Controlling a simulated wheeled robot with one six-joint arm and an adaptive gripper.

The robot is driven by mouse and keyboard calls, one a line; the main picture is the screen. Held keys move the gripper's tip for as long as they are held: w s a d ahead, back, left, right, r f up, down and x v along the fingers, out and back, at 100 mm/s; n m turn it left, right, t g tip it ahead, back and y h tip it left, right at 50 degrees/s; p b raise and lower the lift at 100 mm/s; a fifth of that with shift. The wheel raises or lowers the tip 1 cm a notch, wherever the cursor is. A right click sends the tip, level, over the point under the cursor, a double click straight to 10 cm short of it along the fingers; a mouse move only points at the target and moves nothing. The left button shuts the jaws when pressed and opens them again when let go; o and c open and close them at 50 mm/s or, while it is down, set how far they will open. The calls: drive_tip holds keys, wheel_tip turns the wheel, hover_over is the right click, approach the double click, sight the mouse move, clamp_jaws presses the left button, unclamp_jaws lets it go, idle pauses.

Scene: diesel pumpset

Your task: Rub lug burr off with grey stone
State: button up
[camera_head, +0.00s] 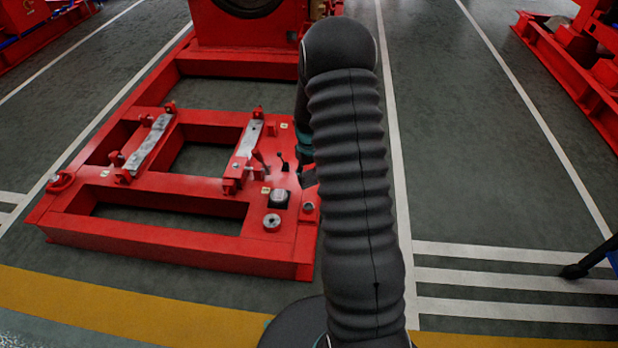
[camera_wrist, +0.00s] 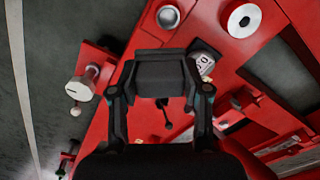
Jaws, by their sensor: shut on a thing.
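My gripper (camera_wrist: 158,82) shows in the wrist view with its two fingers closed on a dark grey block, which looks like the grey stone (camera_wrist: 160,72). The block lies crosswise between the fingertips, over the red skid frame (camera_wrist: 115,40). I cannot tell whether it touches anything below. In the head view my black-sleeved arm hides the gripper and the stone, at the right side of the red skid frame (camera_head: 170,238). I cannot make out the lug or its burr for certain.
A dark box with a pale face (camera_wrist: 204,60), a metal ring (camera_wrist: 243,20) and a small lever (camera_wrist: 166,118) are close to the gripper. A pale knob-like fitting (camera_wrist: 80,88) stands at left. Two grey bars (camera_head: 246,138) lie on the frame. Open floor (camera_head: 480,190) lies right.

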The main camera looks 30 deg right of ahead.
drive_tip(key=w+d, duration=0.6)
drive_tip(key=w, duration=0.2)
drive_tip(key=shift+w, duration=0.4)
idle(0.4)
